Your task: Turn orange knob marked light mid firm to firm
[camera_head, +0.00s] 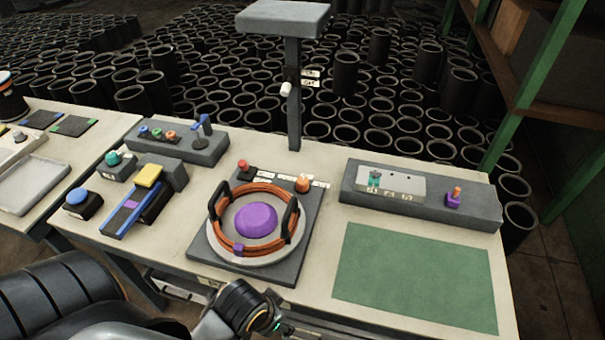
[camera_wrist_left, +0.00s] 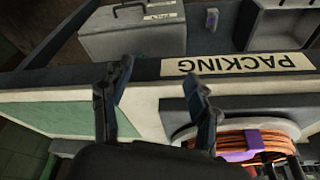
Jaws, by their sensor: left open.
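An orange knob (camera_head: 302,184) stands at the back right of a grey square base plate (camera_head: 213,255) on the table, with small white labels around it. The label text is too small to read. My left gripper (camera_wrist_left: 158,75) is open and empty, its two dark fingers spread apart in the left wrist view. In the head view its wrist is low at the table's front edge, well in front of the knob, and the fingers are mostly hidden. The knob does not show in the left wrist view. My right gripper is in neither view.
On the same base, a ring fixture (camera_head: 216,208) with black handles surrounds a purple dome (camera_head: 256,219), and a red button (camera_head: 243,164) sits behind. A grey post (camera_head: 294,110) rises behind the table. A green mat (camera_head: 415,275) lies clear at right.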

